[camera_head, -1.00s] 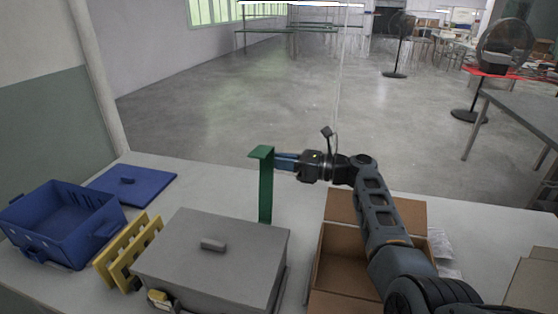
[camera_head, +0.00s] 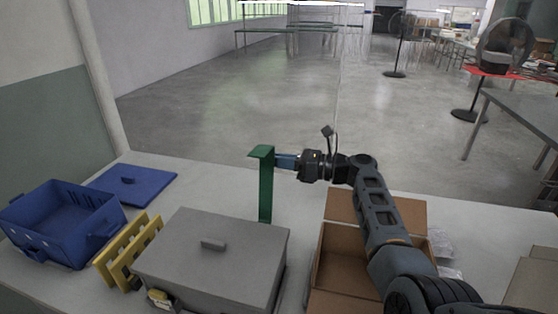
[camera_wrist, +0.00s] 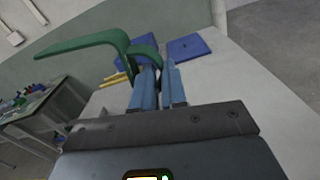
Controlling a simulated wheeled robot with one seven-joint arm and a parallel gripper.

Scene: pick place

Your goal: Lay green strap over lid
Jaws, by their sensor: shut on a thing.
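The green strap (camera_head: 265,190) is a stiff bent band. In the head view it hangs upright behind the grey lid's far right corner, with a short flat top end bent to the left. My gripper (camera_head: 281,162) is shut on the strap near its top, from the right side. In the wrist view the strap (camera_wrist: 95,42) curves away from the blue fingers of my gripper (camera_wrist: 158,72). The grey lid (camera_head: 215,243) sits on a grey box, with a small handle (camera_head: 213,244) on top. I cannot tell whether the strap touches the box or table.
A blue crate (camera_head: 63,226) and a blue lid (camera_head: 131,185) lie at the left. Yellow slotted pieces (camera_head: 128,252) stand between crate and grey box. An open cardboard box (camera_head: 340,262) is right of the grey box, under my arm.

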